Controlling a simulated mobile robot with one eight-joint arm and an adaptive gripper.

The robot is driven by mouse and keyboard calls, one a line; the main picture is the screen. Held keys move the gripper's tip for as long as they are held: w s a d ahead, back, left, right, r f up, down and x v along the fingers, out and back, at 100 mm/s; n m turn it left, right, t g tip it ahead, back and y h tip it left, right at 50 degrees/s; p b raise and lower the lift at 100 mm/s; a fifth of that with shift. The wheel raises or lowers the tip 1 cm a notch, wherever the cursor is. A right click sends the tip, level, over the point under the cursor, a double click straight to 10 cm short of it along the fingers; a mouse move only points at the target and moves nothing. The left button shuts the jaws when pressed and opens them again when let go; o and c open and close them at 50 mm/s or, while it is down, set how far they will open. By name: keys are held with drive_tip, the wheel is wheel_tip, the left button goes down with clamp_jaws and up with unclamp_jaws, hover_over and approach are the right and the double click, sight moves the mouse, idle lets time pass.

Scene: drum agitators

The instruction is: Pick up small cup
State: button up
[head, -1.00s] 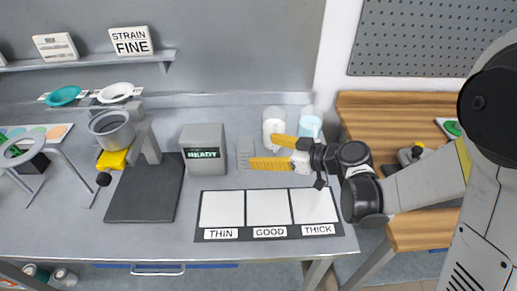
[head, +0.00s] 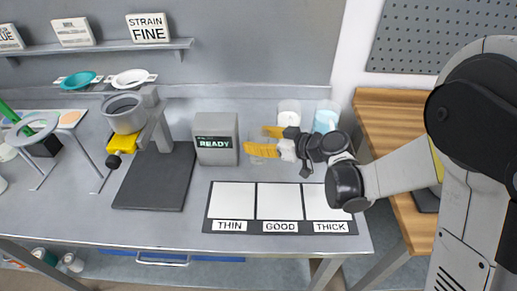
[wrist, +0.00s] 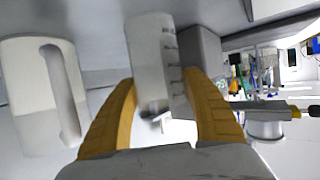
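The small cup (wrist: 152,60) is a pale grey, see-through vessel with measuring marks down one side. In the wrist view it stands straight ahead, between the fingertips of my gripper (wrist: 160,82). My gripper's yellow fingers are spread, one on each side of the cup, very near its walls; firm contact does not show. In the head view my gripper (head: 256,140) reaches in from the right, just right of the grey READY box, and its fingers hide most of the cup.
The grey READY box (head: 216,140) stands close left of my fingers. A white-filled jug (head: 289,113) and a blue-filled jug (head: 326,119) stand just behind. The THIN/GOOD/THICK mat (head: 233,197) lies in front, empty. A stand with a grey pot (head: 124,115) is further left.

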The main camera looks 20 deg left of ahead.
drive_tip(key=shift+c, duration=1.2)
drive_tip(key=shift+r, duration=0.1)
drive_tip(key=shift+r, duration=0.25)
drive_tip(key=s+d+r+p, duration=0.6)
drive_tip(key=d+r, duration=0.4)
